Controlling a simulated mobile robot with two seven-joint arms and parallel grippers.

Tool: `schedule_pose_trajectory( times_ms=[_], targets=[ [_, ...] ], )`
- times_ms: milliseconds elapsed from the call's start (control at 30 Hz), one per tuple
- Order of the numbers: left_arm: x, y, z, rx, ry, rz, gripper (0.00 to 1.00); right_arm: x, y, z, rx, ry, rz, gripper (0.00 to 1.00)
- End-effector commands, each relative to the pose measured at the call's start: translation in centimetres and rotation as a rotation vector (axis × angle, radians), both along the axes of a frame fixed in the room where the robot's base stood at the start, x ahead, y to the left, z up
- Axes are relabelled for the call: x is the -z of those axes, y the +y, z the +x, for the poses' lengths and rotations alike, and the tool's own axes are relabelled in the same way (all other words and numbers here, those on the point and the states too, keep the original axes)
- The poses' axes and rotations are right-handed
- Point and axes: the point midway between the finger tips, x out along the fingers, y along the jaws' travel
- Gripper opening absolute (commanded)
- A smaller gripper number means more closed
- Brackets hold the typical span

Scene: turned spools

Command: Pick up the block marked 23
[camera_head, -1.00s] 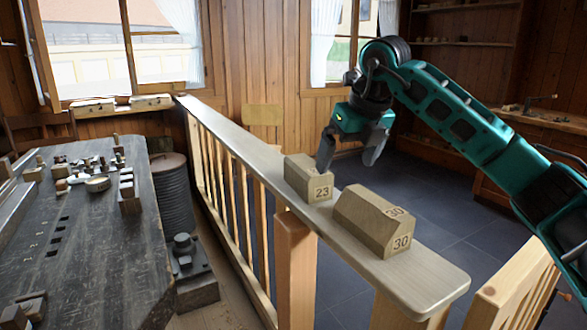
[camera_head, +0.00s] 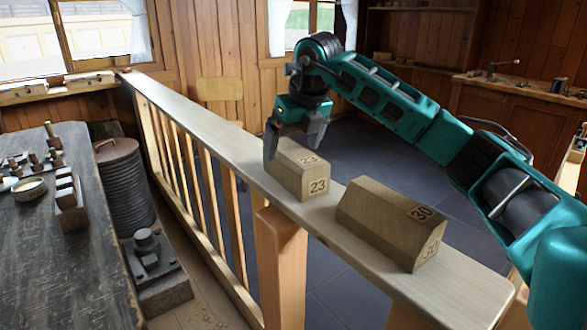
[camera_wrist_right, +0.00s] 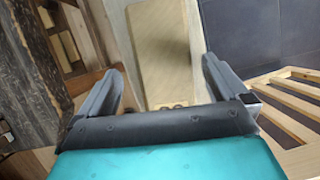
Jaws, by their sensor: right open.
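The wooden block marked 23 (camera_head: 299,175) lies on top of the railing (camera_head: 221,152). Its number shows on the near end and on the sloped upper face. My right gripper (camera_head: 290,147) is over the far part of this block, with its fingers pointing down. In the right wrist view the two fingers (camera_wrist_right: 166,88) are wide apart, and a pale wooden block (camera_wrist_right: 157,42) shows between them. I cannot read a number on it there. The fingers do not visibly press on the block. My left gripper is not in view.
A second block, marked 30 (camera_head: 388,222), lies nearer on the same railing, a short gap from block 23. A dark workbench (camera_head: 60,255) with small turned pieces stands at left. A ribbed drum (camera_head: 128,185) stands between bench and railing. Dark floor is open beyond the railing.

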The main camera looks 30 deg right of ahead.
Motion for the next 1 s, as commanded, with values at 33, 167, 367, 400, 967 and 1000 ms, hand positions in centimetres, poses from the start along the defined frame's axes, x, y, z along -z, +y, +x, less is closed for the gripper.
schedule_pose_trajectory(
  times_ms=[33, 167, 367, 400, 967, 1000],
  targets=[
    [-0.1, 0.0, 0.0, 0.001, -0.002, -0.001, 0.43, 0.5, 0.0, 0.2, 0.0, 0.001, 0.0, 1.0],
    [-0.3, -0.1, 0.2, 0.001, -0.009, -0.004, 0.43, 1.3, 0.0, 0.4, 0.0, 0.001, 0.001, 1.0],
    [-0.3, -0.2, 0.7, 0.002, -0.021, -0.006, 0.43, 4.3, -0.5, 0.8, 0.001, 0.003, 0.0, 1.0],
    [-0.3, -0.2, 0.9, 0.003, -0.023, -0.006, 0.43, 4.7, -0.4, 1.0, 0.0, 0.001, 0.0, 1.0],
    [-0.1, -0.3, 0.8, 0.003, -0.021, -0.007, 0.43, 5.9, -0.4, 1.6, -0.001, -0.001, 0.001, 0.84],
    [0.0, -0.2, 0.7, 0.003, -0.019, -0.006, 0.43, 5.9, -0.4, 1.6, -0.001, -0.001, 0.001, 0.8]
  ],
)
